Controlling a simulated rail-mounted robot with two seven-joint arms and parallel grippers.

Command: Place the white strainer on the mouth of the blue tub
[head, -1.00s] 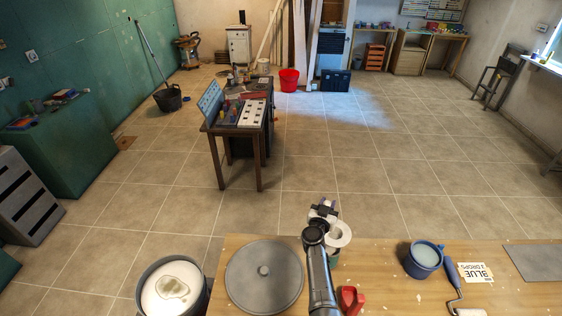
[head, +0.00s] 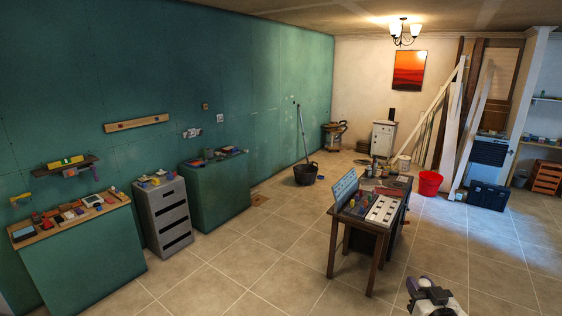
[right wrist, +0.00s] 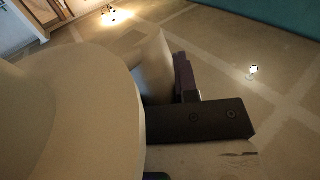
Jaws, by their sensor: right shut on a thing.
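My right gripper (head: 428,294) shows at the bottom edge of the head view, lower right, cut off by the frame. It is shut on a pale thing, which I take to be the white strainer. In the right wrist view a large pale curved surface, the white strainer (right wrist: 75,105), fills the left side, close to a dark gripper finger (right wrist: 205,120). Its far side and the exact grip are hidden. The blue tub is in neither view now. My left gripper is not in view.
A dark wooden table (head: 341,226) with boards and tools on it stands on the tiled floor. A red bucket (head: 430,183) and a dark blue box (head: 488,196) are behind it. Green cabinets and a grey drawer unit (head: 163,216) line the green wall. The floor between is open.

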